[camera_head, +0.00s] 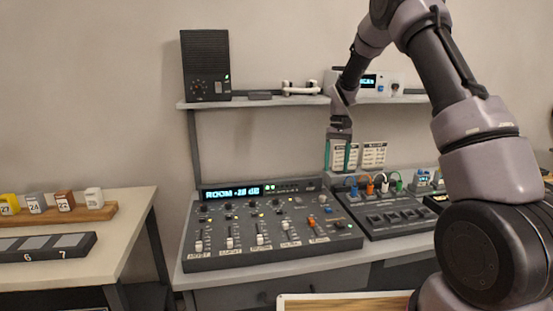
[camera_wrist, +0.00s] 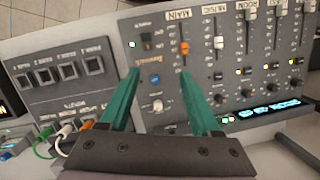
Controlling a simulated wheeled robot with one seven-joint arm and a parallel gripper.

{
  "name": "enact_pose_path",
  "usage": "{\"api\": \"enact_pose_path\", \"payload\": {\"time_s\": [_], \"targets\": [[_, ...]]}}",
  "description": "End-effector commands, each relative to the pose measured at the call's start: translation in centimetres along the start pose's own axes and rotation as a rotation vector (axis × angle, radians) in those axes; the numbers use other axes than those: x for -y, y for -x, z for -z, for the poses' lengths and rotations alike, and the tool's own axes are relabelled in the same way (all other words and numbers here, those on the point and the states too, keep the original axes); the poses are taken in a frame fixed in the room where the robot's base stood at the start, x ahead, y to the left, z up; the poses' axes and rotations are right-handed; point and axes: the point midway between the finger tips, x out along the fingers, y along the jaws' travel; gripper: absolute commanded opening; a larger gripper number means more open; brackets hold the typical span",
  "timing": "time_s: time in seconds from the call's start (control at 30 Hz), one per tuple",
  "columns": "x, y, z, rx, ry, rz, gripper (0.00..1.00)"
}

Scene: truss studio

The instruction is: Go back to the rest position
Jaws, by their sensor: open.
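My gripper (camera_head: 341,155) hangs from my raised arm with its two green fingers pointing down, above the back right corner of the mixing console. In the wrist view the fingers (camera_wrist: 160,100) stand apart with nothing between them. Below them lies the dark console (camera_head: 270,232) with faders, knobs and a lit display (camera_head: 232,192). In the wrist view the console (camera_wrist: 207,75) shows an orange fader cap labelled MAIN (camera_wrist: 184,47) and a pale round knob. The fingers look apart from the panel.
A patch box (camera_head: 395,217) with coloured plugs stands right of the console. A shelf (camera_head: 255,103) behind carries a black speaker (camera_head: 206,65) and a white device (camera_head: 390,84). A table (camera_head: 125,215) with numbered blocks is at left. Open air lies between table and arm.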

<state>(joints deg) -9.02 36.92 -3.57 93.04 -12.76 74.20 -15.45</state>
Motion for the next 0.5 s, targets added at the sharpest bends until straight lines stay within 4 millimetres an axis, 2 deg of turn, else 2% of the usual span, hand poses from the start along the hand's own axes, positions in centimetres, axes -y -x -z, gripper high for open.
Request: {"api": "enact_pose_path", "payload": {"time_s": [0.03, 0.17, 0.3, 0.5], "targets": [[-0.2, 1.8, -0.9, -0.03, -0.007, 0.011, 0.64], [-0.7, 6.5, -4.1, -0.112, -0.032, 0.044, 0.64], [-1.6, 11.3, -8.7, -0.214, -0.064, 0.086, 0.64], [-2.8, 16.2, -15.9, -0.362, -0.108, 0.141, 0.64]]}}
